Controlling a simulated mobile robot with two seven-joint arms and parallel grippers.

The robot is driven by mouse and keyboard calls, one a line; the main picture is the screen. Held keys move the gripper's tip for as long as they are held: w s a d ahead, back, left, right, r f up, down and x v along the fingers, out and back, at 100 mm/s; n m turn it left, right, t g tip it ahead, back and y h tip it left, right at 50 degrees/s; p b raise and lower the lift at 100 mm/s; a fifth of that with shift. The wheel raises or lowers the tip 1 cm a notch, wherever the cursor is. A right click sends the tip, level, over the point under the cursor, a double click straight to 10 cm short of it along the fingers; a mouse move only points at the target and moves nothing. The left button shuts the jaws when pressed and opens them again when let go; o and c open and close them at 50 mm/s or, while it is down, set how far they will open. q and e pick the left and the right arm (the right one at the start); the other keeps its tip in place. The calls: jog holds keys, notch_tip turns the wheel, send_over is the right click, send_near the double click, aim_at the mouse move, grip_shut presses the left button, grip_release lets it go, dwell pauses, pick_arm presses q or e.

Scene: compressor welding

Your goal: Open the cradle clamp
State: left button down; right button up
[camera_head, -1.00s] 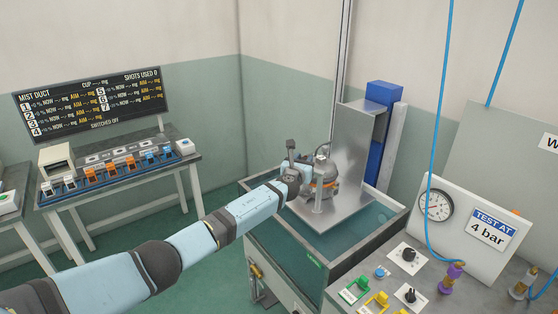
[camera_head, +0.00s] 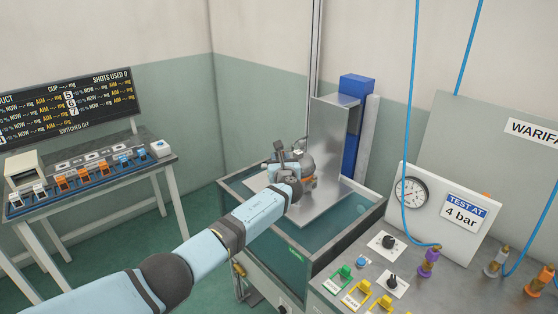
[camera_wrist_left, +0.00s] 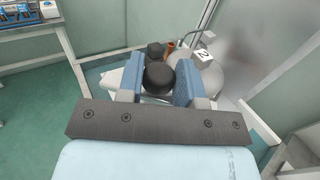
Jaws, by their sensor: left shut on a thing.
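The compressor (camera_head: 306,166), a grey rounded body with an orange part, sits on the metal cradle plate (camera_head: 328,202) over the water tank. In the left wrist view the grey body (camera_wrist_left: 212,78) carries a white tag marked 2. My left gripper (camera_head: 284,172) is at the near left side of the compressor. In the left wrist view its blue fingers (camera_wrist_left: 158,84) are shut on a round black knob (camera_wrist_left: 158,76), apparently the clamp handle. A second dark knob shows just behind it. The rest of the clamp is hidden by my gripper. My right gripper is not in view.
The tank (camera_head: 260,225) has raised walls around the cradle. An upright metal plate (camera_head: 332,140) and blue column (camera_head: 355,90) stand behind. A bench with a gauge (camera_head: 411,192), switches and hoses is at right. A switch table (camera_head: 90,178) stands at left.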

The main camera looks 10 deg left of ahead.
pick_arm(q)
jog(key=c, duration=0.8)
grip_release()
jog(key=v, duration=1.4)
jog(key=shift+a, duration=0.1)
